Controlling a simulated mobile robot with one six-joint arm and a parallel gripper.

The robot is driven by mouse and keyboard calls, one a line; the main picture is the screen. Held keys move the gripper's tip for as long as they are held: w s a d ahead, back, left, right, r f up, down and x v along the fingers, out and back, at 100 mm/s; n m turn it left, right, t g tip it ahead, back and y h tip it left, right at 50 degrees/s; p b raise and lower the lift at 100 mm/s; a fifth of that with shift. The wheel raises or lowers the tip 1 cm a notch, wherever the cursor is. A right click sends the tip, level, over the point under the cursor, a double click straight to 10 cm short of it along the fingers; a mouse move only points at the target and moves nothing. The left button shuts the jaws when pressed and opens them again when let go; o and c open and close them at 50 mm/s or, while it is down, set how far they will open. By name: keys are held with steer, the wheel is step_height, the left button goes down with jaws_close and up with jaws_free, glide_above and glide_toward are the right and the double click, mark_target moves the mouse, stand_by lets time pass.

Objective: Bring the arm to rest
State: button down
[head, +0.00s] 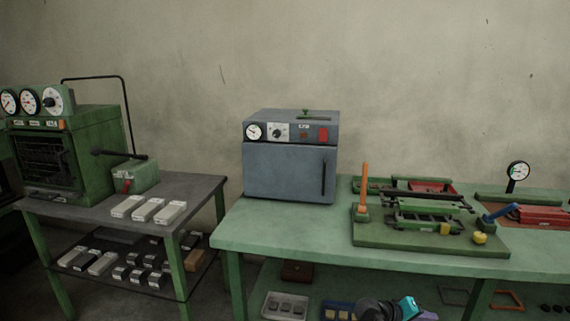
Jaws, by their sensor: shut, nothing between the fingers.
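A dark rounded piece with a teal part (407,306), which looks like part of my arm, shows at the bottom edge of the head view. It lies in front of the lower shelf of the green bench (290,235), below the bench top. The fingers of my gripper do not show, and most of the arm is outside the picture.
A grey oven (290,172) stands on the bench's left end. Right of it is a green fixture (430,238) with an orange upright handle (365,183). A dial gauge (518,171) stands farther right. A dark table (80,205) at left bears a green machine (75,150) and pale blocks (150,210).

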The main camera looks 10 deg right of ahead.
steer(key=s+a+f+n+g+y+p, duration=0.1)
steer(key=s+a+f+y+p, duration=0.15)
steer(key=s+a+f, duration=0.55)
steer(key=s+a+f+n+g+y+p, duration=0.1)
steer(key=s+a+f+g+y+p, duration=0.15)
steer(key=a+f, duration=0.8)
steer(key=s+a+f+g+y+p, duration=0.1)
steer(key=s+a+f+y, duration=0.3)
steer(key=s+a, duration=0.4)
steer(key=s+a+f+g+y, duration=0.2)
steer(key=s+a+f+y, duration=0.2)
steer(key=s+a, duration=0.5)
steer(key=shift+a+f+p, duration=0.4)
steer(key=shift+a+f, duration=0.1)
steer(key=shift+f, duration=0.2)
steer(key=shift+w+d, duration=0.1)
steer(key=shift+d, duration=0.05)
